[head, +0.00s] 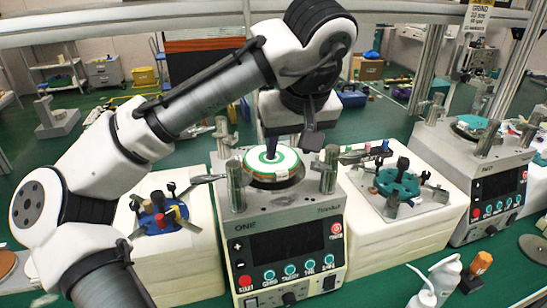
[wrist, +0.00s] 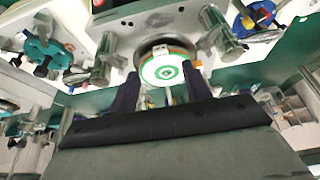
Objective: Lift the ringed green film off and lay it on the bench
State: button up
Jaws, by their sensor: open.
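The ringed green film (head: 263,158) is a round white sheet with green rings. It lies on the round plate of the middle machine, marked ONE (head: 290,228). In the wrist view the film (wrist: 171,72) shows a green centre ring and an orange-brown edge beneath it. My gripper (head: 291,143) is open above the film's far side, its fingers pointing down. In the wrist view my gripper (wrist: 160,92) has one dark finger to each side of the film's near part. Nothing is held. I cannot tell whether a finger touches the film. The green bench (head: 375,270) shows in front.
Metal posts (head: 236,186) stand close around the plate. White blocks carry a blue fixture (head: 160,215) at left and a teal fixture (head: 398,183) at right. A second machine (head: 480,180) stands far right. White bottles (head: 440,280) and an orange-capped one (head: 476,272) stand front right.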

aim_at(282, 171)
jog(key=shift+w+p+x, duration=0.2)
jog(key=shift+p+x, duration=0.85)
jog(key=shift+x, duration=2.95)
jog(key=shift+r, duration=0.15)
jog(key=c, duration=1.1)
jog(key=shift+o, duration=0.2)
jog(key=shift+r, duration=0.1)
notch_tip(282, 171, up, 20)
jog(key=b, duration=0.1)
jog(key=shift+b, duration=0.4)
